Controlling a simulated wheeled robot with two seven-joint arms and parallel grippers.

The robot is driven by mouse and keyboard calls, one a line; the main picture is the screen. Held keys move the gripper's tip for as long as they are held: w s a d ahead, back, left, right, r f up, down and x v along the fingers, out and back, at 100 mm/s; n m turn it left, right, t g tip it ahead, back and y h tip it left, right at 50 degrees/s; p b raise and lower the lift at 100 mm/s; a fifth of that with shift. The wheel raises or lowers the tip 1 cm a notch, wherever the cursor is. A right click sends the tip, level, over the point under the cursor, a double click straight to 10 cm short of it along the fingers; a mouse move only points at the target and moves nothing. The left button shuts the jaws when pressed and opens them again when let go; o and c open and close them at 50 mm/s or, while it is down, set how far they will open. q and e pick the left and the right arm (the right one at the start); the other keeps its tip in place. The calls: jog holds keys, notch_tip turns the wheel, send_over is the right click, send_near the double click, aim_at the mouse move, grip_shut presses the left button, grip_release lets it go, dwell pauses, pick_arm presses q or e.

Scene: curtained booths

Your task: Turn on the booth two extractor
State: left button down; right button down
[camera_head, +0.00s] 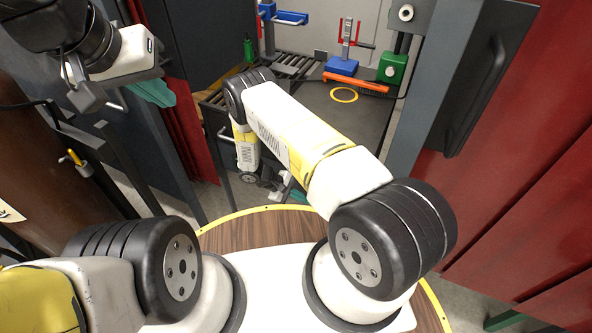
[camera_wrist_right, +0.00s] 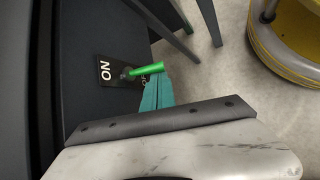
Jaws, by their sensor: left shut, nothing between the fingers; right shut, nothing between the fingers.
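In the right wrist view, a green switch lever (camera_wrist_right: 147,69) sticks out of a dark plate (camera_wrist_right: 104,72) on a dark panel. The plate reads ON at left; a partly hidden label, starting with O, is at right. The lever points right, over that second label. My right gripper (camera_wrist_right: 156,82) is shut and empty, its teal fingertips right at the lever; I cannot tell whether they touch. In the head view its hand is low behind my right forearm, mostly hidden. My left gripper (camera_head: 152,92) is shut and empty at the upper left, beside a dark post. No booth number is readable.
In the booth ahead, a dark bench (camera_head: 350,115) carries a blue stand (camera_head: 341,66), an orange bar (camera_head: 356,82), a yellow ring (camera_head: 344,95) and a green block (camera_head: 392,68). Red curtains (camera_head: 540,190) and grey posts flank it.

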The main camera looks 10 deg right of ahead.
jog(key=shift+s+r, duration=0.1)
jog(key=shift+r, duration=0.4)
jog(key=shift+d+r, duration=0.1)
jog(key=shift+r, duration=1.5)
jog(key=v, duration=0.8)
jog(key=shift+a+f, duration=0.15)
jog(key=shift+a, duration=0.05)
